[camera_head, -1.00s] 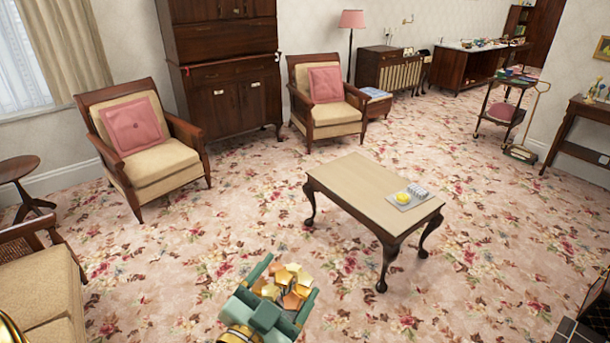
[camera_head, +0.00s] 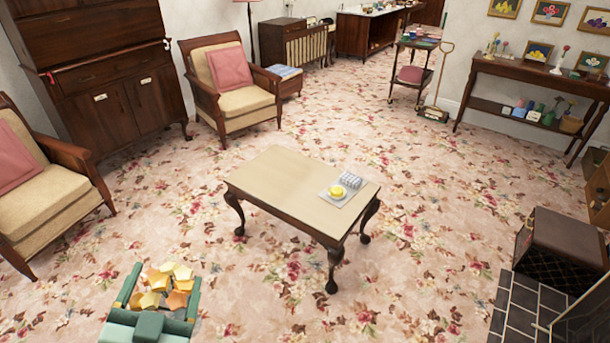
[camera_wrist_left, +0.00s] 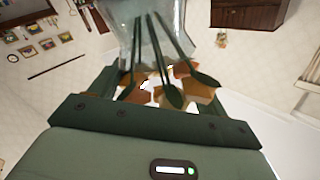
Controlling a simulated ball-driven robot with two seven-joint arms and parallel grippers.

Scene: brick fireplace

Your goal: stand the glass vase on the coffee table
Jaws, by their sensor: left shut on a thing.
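The coffee table (camera_head: 275,185) stands in the middle of the head view, with a pale top and dark curved legs. My left gripper (camera_head: 160,288) is at the lower left, in front of the table's left end and apart from it. Its green jaws are shut on the glass vase (camera_wrist_left: 152,28), which shows clear in the left wrist view with dark green stems. Yellow-orange star-shaped flowers (camera_head: 165,280) show between the jaws in the head view, where the glass itself is hard to make out. My right gripper is out of view.
A small tray (camera_head: 329,195) with a yellow item and a pale ridged item lies on the table's right part. The table's left part is bare. Armchairs (camera_head: 235,100) stand behind at left. A dark padded box (camera_head: 562,245) and dark hearth tiles are at right. Carpet around the table is clear.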

